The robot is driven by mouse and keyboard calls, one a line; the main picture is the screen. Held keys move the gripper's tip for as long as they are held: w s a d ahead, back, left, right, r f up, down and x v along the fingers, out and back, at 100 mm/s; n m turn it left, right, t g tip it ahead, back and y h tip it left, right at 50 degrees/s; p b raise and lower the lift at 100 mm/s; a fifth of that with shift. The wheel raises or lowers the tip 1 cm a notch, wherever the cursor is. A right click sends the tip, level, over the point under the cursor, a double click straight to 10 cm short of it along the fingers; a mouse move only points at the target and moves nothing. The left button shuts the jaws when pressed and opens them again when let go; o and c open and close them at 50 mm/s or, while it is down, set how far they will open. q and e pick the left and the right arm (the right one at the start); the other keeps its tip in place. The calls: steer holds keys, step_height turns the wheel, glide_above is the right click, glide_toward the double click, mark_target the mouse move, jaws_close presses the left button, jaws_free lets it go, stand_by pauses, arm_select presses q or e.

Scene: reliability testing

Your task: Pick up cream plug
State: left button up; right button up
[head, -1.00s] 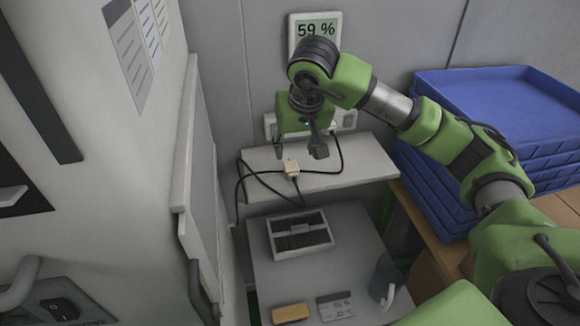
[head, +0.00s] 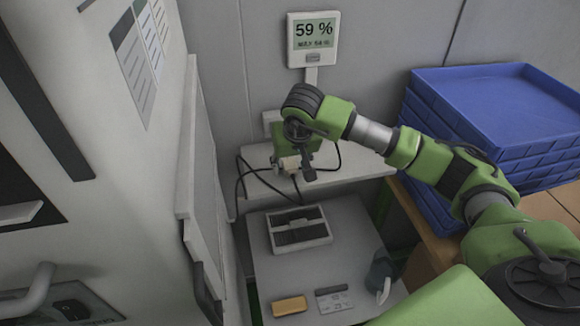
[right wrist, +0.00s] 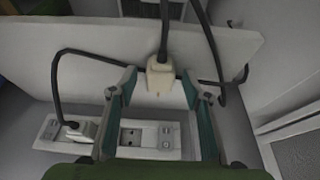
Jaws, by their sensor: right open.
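The cream plug (head: 289,164) lies on the small white shelf (head: 352,171) at the back, with black cable attached. In the right wrist view the cream plug (right wrist: 160,78) is between the fingertips of my open right gripper (right wrist: 160,88), with a gap on each side. In the head view my right gripper (head: 292,168) reaches down over the shelf at the plug and partly covers it. My left gripper is not in view.
A socket strip (right wrist: 150,135) with another plug (right wrist: 80,131) is on the wall behind the shelf. Blue stacked trays (head: 490,120) stand at the right. A white cabinet panel (head: 205,190) borders the left. A lower table (head: 345,240) holds a box (head: 299,229).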

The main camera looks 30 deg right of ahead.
mark_target(289, 161)
steer(key=c, duration=1.2)
steer(key=shift+r, duration=0.2)
steer(key=shift+r, duration=0.25)
step_height(289, 161, up, 2)
steer(key=shift+r+b, duration=0.1)
steer(key=shift+b, duration=0.25)
steer(key=s+a+r+b, duration=0.1)
steer(key=s+a+r, duration=0.1)
steer(key=s+r, duration=0.1)
steer(key=s+a+r+b, duration=0.1)
steer(key=s+a+r, duration=0.1)
steer(key=s, duration=0.3)
steer(key=s+a+r+b, duration=0.1)
steer(key=s+a+r, duration=0.2)
steer(key=s+r, duration=0.1)
steer(key=shift+s+r, duration=0.1)
steer(key=shift+r, duration=0.4)
